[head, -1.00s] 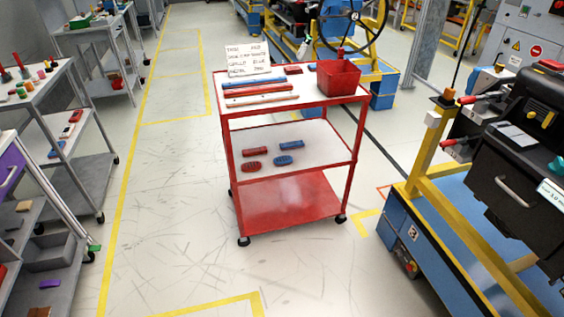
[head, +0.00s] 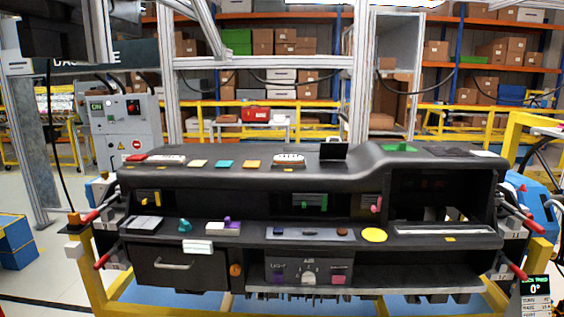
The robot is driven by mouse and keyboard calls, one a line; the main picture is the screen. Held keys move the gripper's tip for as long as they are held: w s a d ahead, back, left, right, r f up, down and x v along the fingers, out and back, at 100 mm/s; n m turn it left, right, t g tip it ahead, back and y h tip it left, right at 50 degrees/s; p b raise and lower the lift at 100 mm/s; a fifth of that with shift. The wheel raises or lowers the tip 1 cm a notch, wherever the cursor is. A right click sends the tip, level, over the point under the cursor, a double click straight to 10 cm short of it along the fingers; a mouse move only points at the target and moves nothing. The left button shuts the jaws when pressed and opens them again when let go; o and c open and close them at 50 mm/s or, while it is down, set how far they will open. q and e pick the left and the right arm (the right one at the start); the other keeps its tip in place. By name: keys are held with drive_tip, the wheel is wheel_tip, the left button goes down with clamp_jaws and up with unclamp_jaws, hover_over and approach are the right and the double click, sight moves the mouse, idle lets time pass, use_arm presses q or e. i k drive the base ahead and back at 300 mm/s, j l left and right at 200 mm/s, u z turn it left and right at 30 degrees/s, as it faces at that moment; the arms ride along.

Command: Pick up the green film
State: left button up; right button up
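A black dashboard module (head: 330,172) fills the middle of the head view on a yellow frame. A flat green piece (head: 398,147) lies on its raised top at the right; it looks like the green film, though I cannot tell its material. Another green piece (head: 310,202) sits in the middle recess. A teal flat piece (head: 225,164) lies on the top at the left, and a teal lump (head: 184,225) is on the lower shelf. Neither of my grippers is in view.
Other small pieces lie on the dashboard, including a yellow disc (head: 374,235) and a black upright panel (head: 333,151). Red-handled clamps (head: 522,220) stick out at both ends. Metal posts (head: 361,75) rise behind, with storage shelves farther back.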

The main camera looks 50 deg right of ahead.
sight(402, 146)
drive_tip(key=z, duration=2.45)
